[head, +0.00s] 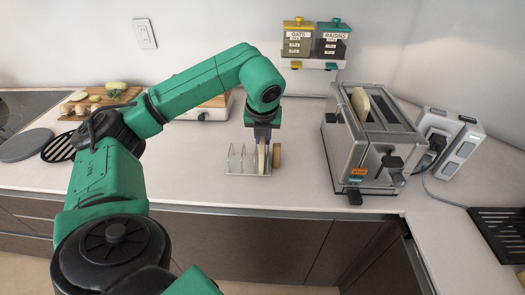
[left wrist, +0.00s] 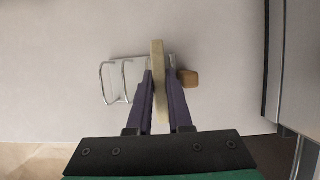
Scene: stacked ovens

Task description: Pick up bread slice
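A pale bread slice (head: 262,158) stands upright, edge-on, at the right end of a metal toast rack (head: 233,161) on the counter. My left gripper (head: 262,140) reaches down over it from above. In the left wrist view the slice (left wrist: 158,65) lies between the two purple fingers (left wrist: 159,85), which look closed against its sides. The slice appears still in or just over the rack; its lower part is hidden in the wrist view. Another bread slice (head: 361,104) sits in a slot of the silver toaster (head: 370,135) to the right. My right gripper is not in view.
A cutting board with vegetables (head: 98,100) is at the left. Oats and raisins dispensers (head: 315,42) hang on the wall. The counter in front of the toaster is narrow.

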